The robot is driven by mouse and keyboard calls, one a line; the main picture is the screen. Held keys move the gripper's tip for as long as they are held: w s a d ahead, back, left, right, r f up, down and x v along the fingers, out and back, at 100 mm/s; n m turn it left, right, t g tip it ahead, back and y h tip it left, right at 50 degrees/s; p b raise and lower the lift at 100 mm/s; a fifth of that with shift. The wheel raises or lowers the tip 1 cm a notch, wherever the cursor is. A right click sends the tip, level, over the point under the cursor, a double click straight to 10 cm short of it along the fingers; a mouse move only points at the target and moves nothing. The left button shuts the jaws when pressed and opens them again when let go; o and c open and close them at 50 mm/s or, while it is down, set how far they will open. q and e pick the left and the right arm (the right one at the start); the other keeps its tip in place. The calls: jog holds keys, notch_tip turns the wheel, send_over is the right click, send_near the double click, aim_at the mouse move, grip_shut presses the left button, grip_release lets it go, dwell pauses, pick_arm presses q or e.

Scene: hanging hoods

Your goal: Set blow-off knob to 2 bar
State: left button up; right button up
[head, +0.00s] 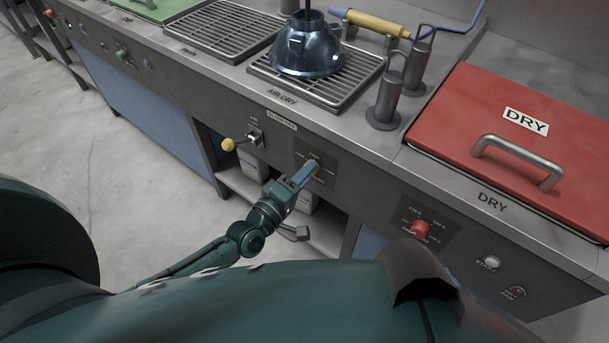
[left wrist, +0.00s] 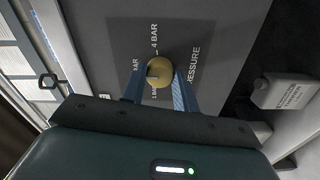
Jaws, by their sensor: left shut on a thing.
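The blow-off knob (left wrist: 160,71) is a round yellow-brass knob on a dark plate (left wrist: 110,35) on the bench front. In the left wrist view, "4 BAR" and part of "PRESSURE" are readable around it; other marks are partly hidden. My left gripper (left wrist: 158,88) has its two blue fingers on either side of the knob and is shut on it. In the head view my left gripper (head: 305,174) reaches the plate under the blow-off label (head: 282,121), and its fingers mostly cover the knob. My right gripper is not in view.
A lever with a yellow ball (head: 228,145) sticks out left of the plate. A red knob (head: 420,228) is to the right. A shiny dark hood (head: 308,48) hangs over the air-dry grate (head: 345,92). White containers (left wrist: 285,92) stand on the shelf below.

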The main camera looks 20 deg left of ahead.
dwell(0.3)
pick_arm(q)
jog(key=o, duration=1)
jog(key=shift+c, duration=0.2)
jog(key=v, duration=1.3)
jog(key=shift+s, duration=0.1)
